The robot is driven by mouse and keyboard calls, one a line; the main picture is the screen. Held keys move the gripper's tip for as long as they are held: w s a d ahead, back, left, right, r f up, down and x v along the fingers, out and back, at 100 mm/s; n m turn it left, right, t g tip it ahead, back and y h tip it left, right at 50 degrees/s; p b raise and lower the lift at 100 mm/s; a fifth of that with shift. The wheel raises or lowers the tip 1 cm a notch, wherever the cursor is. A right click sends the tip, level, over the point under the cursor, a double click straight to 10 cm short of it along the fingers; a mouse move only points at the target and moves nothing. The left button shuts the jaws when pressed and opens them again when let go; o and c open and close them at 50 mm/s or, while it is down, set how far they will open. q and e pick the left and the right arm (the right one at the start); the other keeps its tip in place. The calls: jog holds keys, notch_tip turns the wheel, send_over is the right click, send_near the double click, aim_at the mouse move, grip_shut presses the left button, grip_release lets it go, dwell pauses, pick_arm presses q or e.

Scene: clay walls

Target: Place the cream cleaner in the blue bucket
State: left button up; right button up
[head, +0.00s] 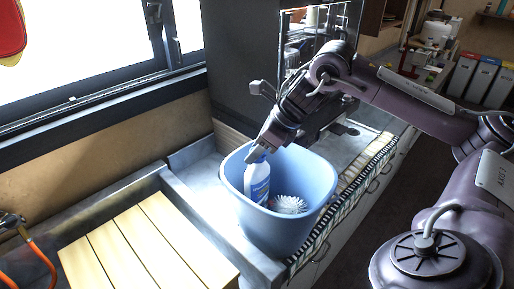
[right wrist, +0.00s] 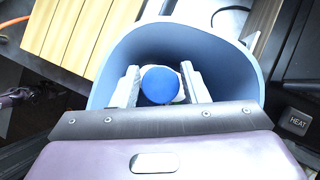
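The cream cleaner (head: 257,184) is a white bottle with a blue label, roughly upright inside the blue bucket (head: 300,235), near its left wall. My right gripper (head: 262,153) reaches down over the bucket's rim at the bottle's top. The bucket's wall (right wrist: 110,70) surrounds the fingers there. I cannot tell whether the bottle's base touches the bucket floor. My left gripper does not show.
A white round brush (head: 288,204) lies in the bucket, right of the bottle. A slatted wooden board (head: 150,245) covers the sink area at left. An orange hose (head: 42,260) is at far left. A striped strip (head: 365,165) runs along the counter's right edge.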

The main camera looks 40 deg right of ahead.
jog(key=o, duration=0.3)
jog(key=shift+r, duration=0.1)
jog(key=shift+r+p, duration=0.4)
jog(key=shift+s+d+r, duration=0.1)
jog(key=shift+s+r, duration=0.05)
jog(key=shift+r, duration=0.1)
jog(key=v, duration=1.1)
jog(key=shift+s+r+p, duration=0.1)
jog(key=shift+s+p, duration=0.05)
jog(key=shift+p, duration=0.2)
